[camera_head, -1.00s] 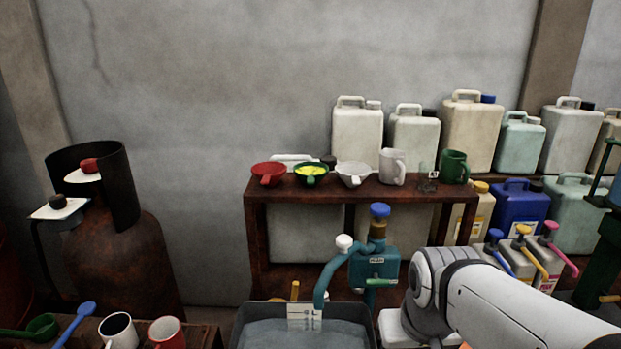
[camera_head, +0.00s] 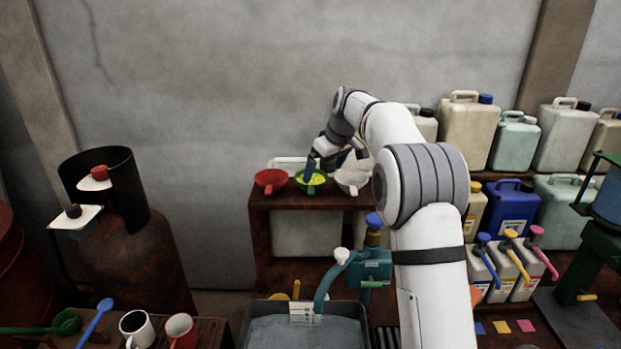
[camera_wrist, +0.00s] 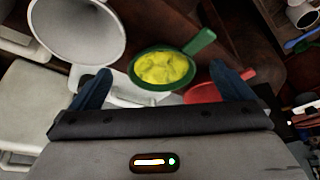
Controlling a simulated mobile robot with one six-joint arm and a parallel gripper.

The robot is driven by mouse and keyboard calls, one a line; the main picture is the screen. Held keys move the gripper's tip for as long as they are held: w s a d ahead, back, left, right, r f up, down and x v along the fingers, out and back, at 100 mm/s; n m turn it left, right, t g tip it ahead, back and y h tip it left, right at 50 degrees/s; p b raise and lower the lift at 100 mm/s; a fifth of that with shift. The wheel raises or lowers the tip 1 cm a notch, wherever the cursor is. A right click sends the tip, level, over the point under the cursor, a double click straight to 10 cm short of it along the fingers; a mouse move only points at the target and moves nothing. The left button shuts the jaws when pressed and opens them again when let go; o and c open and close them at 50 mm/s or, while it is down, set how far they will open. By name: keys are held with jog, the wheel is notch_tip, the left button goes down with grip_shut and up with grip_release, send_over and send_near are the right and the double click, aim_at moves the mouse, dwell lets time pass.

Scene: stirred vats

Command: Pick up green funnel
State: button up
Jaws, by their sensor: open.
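The green funnel (camera_head: 311,186) stands on the brown shelf, between a red funnel (camera_head: 271,180) and a white funnel (camera_head: 351,180). Something yellow shows inside its bowl. In the wrist view the green funnel (camera_wrist: 163,69) lies ahead of and between my fingers, with its handle pointing up and right. My gripper (camera_wrist: 165,85) is open and empty; its two blue fingers are spread wide. In the head view my gripper (camera_head: 320,168) is right above and behind the green funnel. I cannot tell whether a finger touches it.
The white funnel (camera_wrist: 78,25) and the red funnel (camera_wrist: 208,93) flank the green one closely. The brown shelf (camera_head: 285,201) holds them. Canisters stand behind and right, including a beige one (camera_head: 467,130). A teal pump (camera_head: 372,268) and a grey basin (camera_head: 262,311) are below.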

aim_at(313, 184)
jog(key=shift+w+a+f, duration=0.2)
jog(key=shift+w+a, duration=0.2)
jog(key=shift+w, duration=0.35)
jog(key=p+x, duration=0.1)
jog(key=x, duration=0.2)
jog(key=p+x, duration=0.1)
jog(key=x, duration=0.3)
jog(key=shift+a+f+p, duration=0.15)
jog(key=shift+a+p, duration=0.15)
jog(key=shift+p, duration=0.1)
jog(key=shift+c, duration=0.6)
jog(key=c, duration=0.6)
